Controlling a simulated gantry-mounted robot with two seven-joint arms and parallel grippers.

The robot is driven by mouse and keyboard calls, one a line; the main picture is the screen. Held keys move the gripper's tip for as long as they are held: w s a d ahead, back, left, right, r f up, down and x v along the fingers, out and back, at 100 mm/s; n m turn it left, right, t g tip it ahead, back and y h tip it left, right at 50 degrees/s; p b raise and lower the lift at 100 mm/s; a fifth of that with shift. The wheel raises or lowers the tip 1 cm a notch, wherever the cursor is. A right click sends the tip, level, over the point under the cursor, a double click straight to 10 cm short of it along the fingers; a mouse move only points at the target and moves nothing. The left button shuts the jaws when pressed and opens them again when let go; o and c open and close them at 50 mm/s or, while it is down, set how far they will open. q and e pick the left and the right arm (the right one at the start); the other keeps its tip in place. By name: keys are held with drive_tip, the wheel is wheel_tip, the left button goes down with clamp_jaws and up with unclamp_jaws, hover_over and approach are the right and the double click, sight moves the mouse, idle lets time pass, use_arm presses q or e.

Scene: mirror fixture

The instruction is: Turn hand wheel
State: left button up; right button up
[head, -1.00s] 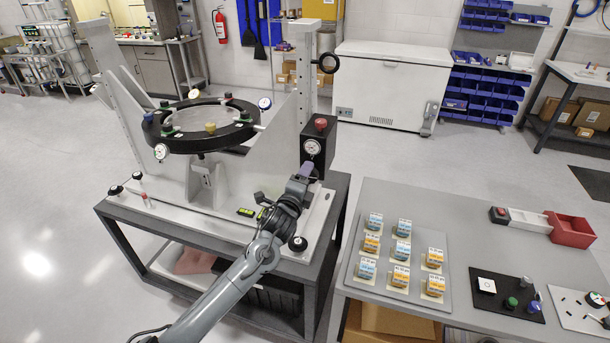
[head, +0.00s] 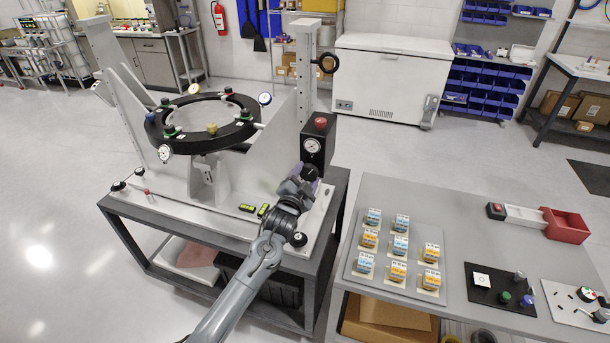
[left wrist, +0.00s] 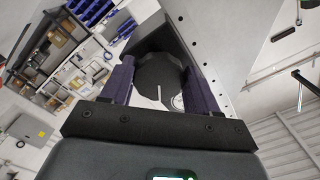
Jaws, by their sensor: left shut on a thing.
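The hand wheel, a dark round knob (head: 310,172), is on the front of a black box (head: 318,143) with a red button and a dial gauge. The box is mounted on the fixture's right upright. My left gripper (head: 309,180) is at the knob. In the left wrist view the knob (left wrist: 159,78) sits between the two purple fingers of my left gripper (left wrist: 160,82), which are shut on it. A pale line marks the knob's face. The gripper's body hides part of the knob in the head view. My right gripper is not in view.
The mirror fixture's black ring (head: 207,121) stands left of the box, on a grey cart (head: 345,190). A grey table (head: 460,210) with labelled blocks, a red bin (head: 567,225) and knobs stands at the right.

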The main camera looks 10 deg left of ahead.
use_arm(q)
drive_tip(key=n+p, duration=0.1)
drive_tip(key=n, duration=0.3)
drive_tip(key=shift+d+n, duration=0.1)
drive_tip(key=shift+n, duration=0.9)
drive_tip(key=shift+f, duration=0.1)
drive_tip(key=o, duration=1.1)
drive_tip(key=shift+c, duration=0.2)
drive_tip(key=shift+s, duration=0.15)
drive_tip(key=shift+s, duration=0.55)
drive_tip(key=s+a+p, duration=0.1)
drive_tip(key=s, duration=0.8)
drive_tip(key=shift+s, duration=0.2)
